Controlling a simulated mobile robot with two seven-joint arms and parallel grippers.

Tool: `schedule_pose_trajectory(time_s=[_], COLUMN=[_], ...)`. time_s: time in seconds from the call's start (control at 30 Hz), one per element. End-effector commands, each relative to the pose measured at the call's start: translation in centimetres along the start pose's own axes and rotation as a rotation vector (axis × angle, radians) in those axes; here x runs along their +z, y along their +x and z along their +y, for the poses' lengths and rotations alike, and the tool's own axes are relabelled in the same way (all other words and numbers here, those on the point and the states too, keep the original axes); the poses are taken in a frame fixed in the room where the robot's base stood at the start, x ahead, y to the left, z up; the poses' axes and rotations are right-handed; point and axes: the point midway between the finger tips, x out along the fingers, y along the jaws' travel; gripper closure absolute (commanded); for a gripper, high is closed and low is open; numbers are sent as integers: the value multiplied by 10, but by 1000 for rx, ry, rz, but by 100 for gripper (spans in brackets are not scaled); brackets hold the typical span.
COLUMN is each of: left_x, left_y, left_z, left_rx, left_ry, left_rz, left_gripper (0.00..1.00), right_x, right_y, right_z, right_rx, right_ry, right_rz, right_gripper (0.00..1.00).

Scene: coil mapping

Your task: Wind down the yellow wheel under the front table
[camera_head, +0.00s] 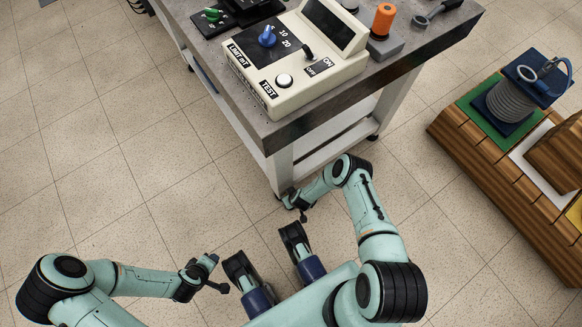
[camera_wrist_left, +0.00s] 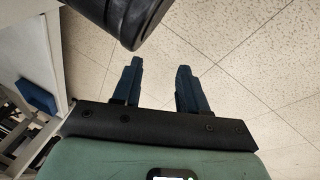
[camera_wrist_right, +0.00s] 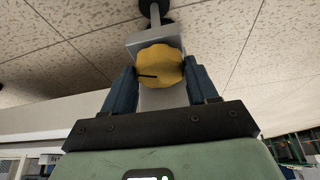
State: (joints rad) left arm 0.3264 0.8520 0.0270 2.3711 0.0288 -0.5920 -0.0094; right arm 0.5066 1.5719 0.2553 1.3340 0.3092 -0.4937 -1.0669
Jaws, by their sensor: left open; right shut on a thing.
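The yellow wheel (camera_wrist_right: 160,67) shows in the right wrist view, a lobed knob with a dark mark on its face. My right gripper (camera_wrist_right: 158,80) has a blue finger on each side of it and is shut on it. In the head view the wheel is hidden, and my right gripper (camera_head: 290,200) is at the near leg of the front table (camera_head: 282,128). My left gripper (camera_head: 217,272) is open and empty over the floor at the lower left. Its two blue fingers stand apart in the left wrist view (camera_wrist_left: 158,88).
A cream test box (camera_head: 300,62) with a blue knob stands on the table, with an orange-topped part (camera_head: 383,20) beside it. A wooden bench (camera_head: 490,150) holding a coil (camera_head: 510,103) stands at the right. The floor at the left is clear.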

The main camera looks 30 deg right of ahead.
Motion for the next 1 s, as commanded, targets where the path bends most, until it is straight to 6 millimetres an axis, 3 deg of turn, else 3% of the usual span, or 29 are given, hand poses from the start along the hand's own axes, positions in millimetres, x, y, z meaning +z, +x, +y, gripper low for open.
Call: schedule_pose_trajectory(time_s=[0.27,0.3,0.33,0.37,0.73,0.9,1.0], left_x=[0,0,0,0,1,5,24], left_y=[0,0,0,0,-5,-24,-38], left_z=[0,0,0,0,2,13,17], left_rx=[0,0,0,0,3,18,20], left_ry=[0,0,0,0,2,12,16], left_rz=[0,0,0,0,-2,-16,-72], left_gripper=[57,57,57,57,57,57,57], right_x=[0,0,0,0,-1,-2,-3], right_y=[0,0,0,0,-7,-37,-61], right_z=[0,0,0,0,0,1,0], right_rx=[2,2,2,2,2,1,1], right_ry=[5,5,5,5,3,0,1], right_rz=[0,0,0,0,0,1,2], right_gripper=[72,29,19,16,16,16,16])
